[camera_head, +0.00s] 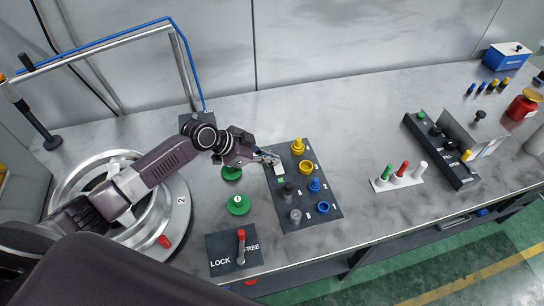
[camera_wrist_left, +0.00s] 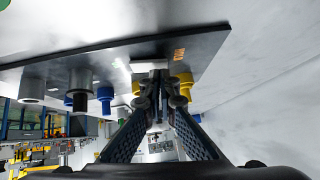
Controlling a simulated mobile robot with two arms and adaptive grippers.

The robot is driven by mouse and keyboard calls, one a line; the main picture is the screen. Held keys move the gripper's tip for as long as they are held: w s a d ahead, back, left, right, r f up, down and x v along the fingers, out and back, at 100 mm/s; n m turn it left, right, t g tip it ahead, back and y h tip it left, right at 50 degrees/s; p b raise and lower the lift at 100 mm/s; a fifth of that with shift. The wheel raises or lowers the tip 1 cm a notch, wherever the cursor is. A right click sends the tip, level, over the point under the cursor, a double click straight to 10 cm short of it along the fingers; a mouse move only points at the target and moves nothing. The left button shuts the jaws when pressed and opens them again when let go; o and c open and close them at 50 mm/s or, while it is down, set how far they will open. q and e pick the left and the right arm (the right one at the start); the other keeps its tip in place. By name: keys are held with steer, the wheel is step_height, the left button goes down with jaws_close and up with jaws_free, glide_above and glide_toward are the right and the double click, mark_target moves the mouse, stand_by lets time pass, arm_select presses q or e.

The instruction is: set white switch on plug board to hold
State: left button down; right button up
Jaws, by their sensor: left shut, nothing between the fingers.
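The dark plug board (camera_head: 319,208) lies flat on the table and carries yellow, blue, grey and black plugs and sockets. The white switch (camera_head: 279,170) is near its upper left corner, with a small green patch beside it. My left gripper (camera_head: 271,158) is at the switch, its fingers shut and empty. In the left wrist view the closed fingertips (camera_wrist_left: 161,88) point at a pale block on the board, likely the switch (camera_wrist_left: 150,65). Whether they touch it cannot be told. My right gripper is not in view.
A LOCK/FREE lever panel (camera_head: 222,264) stands at lower left, with green knobs (camera_head: 238,204) above it. A round metal wheel (camera_head: 176,225) is under my left arm. A marker holder (camera_head: 396,183) and a black switch box (camera_head: 440,150) stand right. The table between is clear.

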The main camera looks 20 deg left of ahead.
arm_select(q)
steer(key=shift+f, duration=0.15)
steer(key=shift+w+f+b, duration=0.15)
steer(key=shift+f+b, duration=0.35)
steer(key=shift+b, duration=0.3)
steer(key=shift+r+p, duration=0.25)
steer(key=shift+p, duration=0.05)
steer(key=shift+s+d+r+p, duration=0.15)
steer(key=shift+s+d+p, duration=0.25)
steer(key=shift+s+p, duration=0.3)
